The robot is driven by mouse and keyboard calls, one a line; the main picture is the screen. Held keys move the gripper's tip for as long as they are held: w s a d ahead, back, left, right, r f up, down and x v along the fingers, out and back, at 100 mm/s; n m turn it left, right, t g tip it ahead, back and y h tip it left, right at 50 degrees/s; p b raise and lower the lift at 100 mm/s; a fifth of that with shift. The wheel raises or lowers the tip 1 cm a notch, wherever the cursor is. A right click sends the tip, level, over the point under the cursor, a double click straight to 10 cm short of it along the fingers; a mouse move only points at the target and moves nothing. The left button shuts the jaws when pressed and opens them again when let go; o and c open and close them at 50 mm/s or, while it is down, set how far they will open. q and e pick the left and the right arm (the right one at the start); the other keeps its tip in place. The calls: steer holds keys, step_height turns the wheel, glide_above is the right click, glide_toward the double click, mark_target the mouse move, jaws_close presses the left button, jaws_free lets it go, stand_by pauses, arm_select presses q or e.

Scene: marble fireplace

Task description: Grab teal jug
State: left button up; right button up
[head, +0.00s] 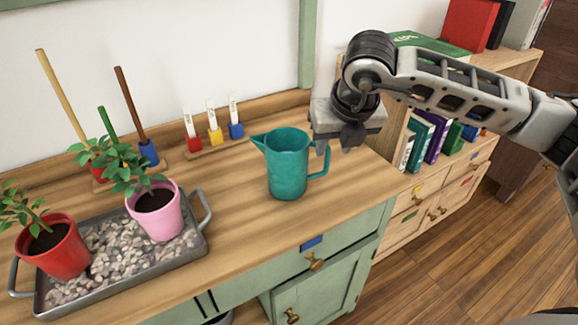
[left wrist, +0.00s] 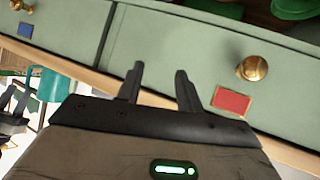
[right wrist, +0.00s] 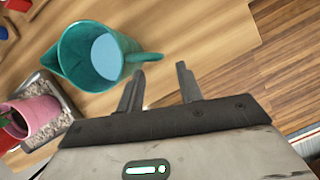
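The teal jug (head: 286,165) stands upright on the wooden top of the green cabinet, spout to the left and handle to the right. My right gripper (head: 334,150) is just to the right of the jug, above the handle, pointing down, and empty. In the right wrist view the jug (right wrist: 97,52) is seen from above, its handle end close to the left finger of the open right gripper (right wrist: 158,88). I cannot tell whether they touch. My left gripper (left wrist: 158,85) is open and empty, facing the green drawer fronts; it is outside the head view.
A grey tray (head: 206,240) of pebbles holds a red pot (head: 58,252) and a pink pot (head: 158,217) with plants. A peg stand (head: 215,145) with coloured blocks stands behind. A lower bookshelf (head: 420,200) is at right. The wooden top (head: 235,215) is bare around the jug.

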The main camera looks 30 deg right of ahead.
mark_target(328, 158)
steer(key=x, duration=0.5)
steer(key=shift+w+f, duration=0.15)
steer(key=shift+f, duration=0.2)
steer(key=shift+r, duration=0.1)
jaws_close()
